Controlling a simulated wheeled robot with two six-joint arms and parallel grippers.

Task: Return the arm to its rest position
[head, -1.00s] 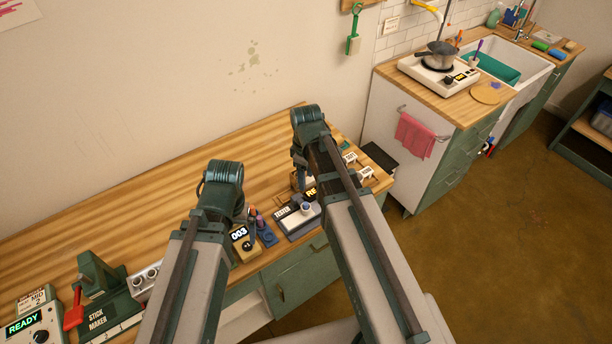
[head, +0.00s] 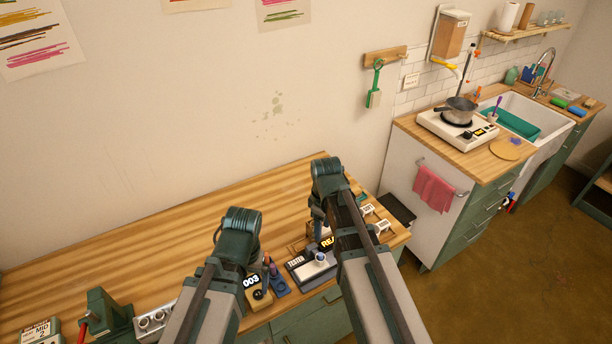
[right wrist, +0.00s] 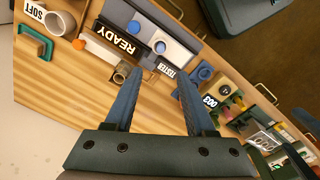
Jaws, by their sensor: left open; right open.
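My left arm reaches over the wooden table (head: 150,265) in the head view. Its gripper (head: 265,268) is mostly hidden behind the wrist, beside the yellow 003 unit (head: 257,298). My right arm stretches over the right end of the table, with its gripper (head: 317,212) partly hidden beside the forearm. In the right wrist view, my right gripper (right wrist: 160,74) has two blue fingers spread apart with nothing between them. The tester (right wrist: 175,42) and its READY display (right wrist: 125,37) lie beyond the fingertips. Both arms are raised over the table, and neither gripper visibly holds anything.
The green stick maker (head: 103,312) and a dial unit (head: 40,332) stand at the left. A blue stand (head: 280,286) is near the 003 unit. A counter with a hot plate (head: 455,130) and sink (head: 540,108) is at the right. The table's back is clear.

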